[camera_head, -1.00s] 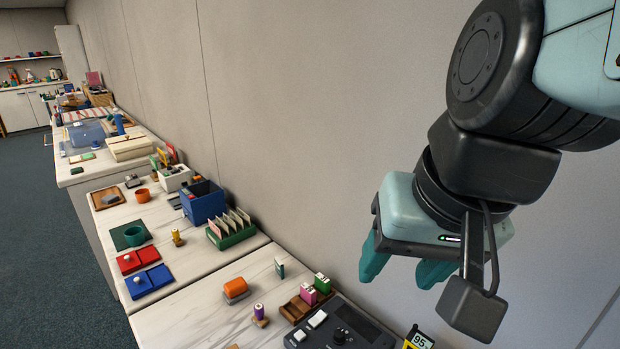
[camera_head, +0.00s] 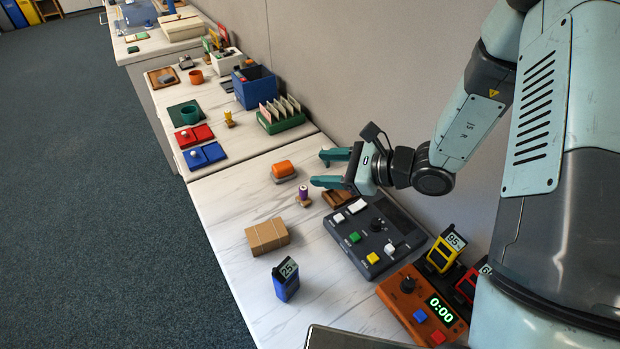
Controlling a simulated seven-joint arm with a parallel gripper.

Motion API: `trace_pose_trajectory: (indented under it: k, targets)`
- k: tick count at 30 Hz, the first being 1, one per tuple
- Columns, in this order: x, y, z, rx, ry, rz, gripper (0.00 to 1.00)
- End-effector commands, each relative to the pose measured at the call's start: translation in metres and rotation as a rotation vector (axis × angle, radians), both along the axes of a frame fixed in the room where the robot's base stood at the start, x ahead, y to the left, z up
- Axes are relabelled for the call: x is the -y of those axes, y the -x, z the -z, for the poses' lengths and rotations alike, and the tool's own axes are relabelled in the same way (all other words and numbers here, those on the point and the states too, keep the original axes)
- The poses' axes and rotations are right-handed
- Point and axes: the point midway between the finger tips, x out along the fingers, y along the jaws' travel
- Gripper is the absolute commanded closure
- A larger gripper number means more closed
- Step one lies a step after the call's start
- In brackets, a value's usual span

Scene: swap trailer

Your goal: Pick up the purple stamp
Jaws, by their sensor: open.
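The purple stamp (camera_head: 303,193) stands upright on the marble-look counter, a small purple handle on a brown base. My gripper (camera_head: 323,168) is open and empty, its two teal fingers apart and pointing left. It is above and slightly right of the stamp, with the lower finger close to the stamp in the picture. I cannot tell the exact height gap. The stamp is not between the fingers.
An orange block (camera_head: 283,168) on a grey base sits behind the stamp. A cardboard box (camera_head: 267,236) and a blue device (camera_head: 286,280) stand in front.

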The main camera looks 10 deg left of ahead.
Motion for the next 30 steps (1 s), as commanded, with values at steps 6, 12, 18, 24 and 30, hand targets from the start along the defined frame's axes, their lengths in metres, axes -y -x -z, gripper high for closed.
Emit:
trace_pose_trajectory:
  k: [6,12,18,24,30]
  targets:
    - [0.007,-0.016,0.085,-0.202,-0.071,0.272,0.44]
    - [0.012,-0.019,0.119,-0.273,-0.084,0.383,0.44]
    - [-0.010,-0.031,0.131,-0.276,-0.084,0.389,0.44]
    - [-0.030,-0.042,0.141,-0.276,-0.083,0.389,0.44]
    - [-0.044,-0.051,0.148,-0.275,-0.084,0.388,0.44]
